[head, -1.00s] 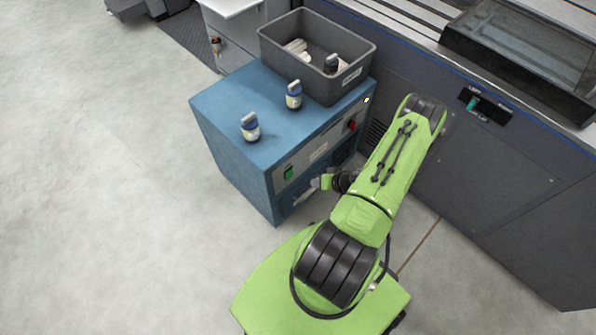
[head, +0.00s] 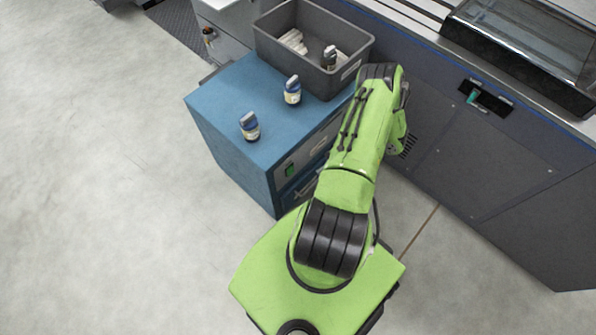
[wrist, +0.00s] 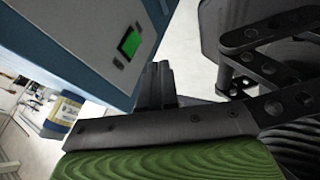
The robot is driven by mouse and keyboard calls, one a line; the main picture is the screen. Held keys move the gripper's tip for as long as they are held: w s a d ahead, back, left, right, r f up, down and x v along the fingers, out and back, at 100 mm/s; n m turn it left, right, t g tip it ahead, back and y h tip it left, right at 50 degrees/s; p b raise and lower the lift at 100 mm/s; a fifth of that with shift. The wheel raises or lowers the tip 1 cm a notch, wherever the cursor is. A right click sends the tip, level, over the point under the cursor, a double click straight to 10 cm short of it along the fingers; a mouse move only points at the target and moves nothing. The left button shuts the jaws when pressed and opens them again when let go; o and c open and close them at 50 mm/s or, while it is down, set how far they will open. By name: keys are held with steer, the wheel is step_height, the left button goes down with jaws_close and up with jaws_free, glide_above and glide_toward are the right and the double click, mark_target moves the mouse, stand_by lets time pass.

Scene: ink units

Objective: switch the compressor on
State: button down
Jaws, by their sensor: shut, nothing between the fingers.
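The blue cabinet (head: 228,125), which I take to be the compressor, stands left of my arm in the head view. A green switch (head: 291,169) sits on the left of its front panel; my arm hides the panel's right part. In the wrist view the light grey panel (wrist: 90,30) fills the upper left, with the green switch (wrist: 131,42) near its edge. I cannot tell the switch's position. My gripper (wrist: 162,68) is shut and empty, below and right of the switch in that view, apparently apart from it. The arm hides it in the head view.
A dark machine (head: 480,190) runs along the right. The floor (head: 90,200) at left is clear.

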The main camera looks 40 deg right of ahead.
mark_target(290, 171)
steer(key=w+a+f+b, duration=0.3)
steer(key=w+f+b, duration=0.1)
steer(key=w+f, duration=0.4)
steer(key=shift+w+a+f, duration=0.15)
steer(key=shift+a+f, duration=0.2)
steer(key=shift+a, duration=0.05)
steer(key=shift+w+f+b, duration=0.15)
steer(key=shift+w+b, duration=0.15)
steer(key=shift+b, duration=0.15)
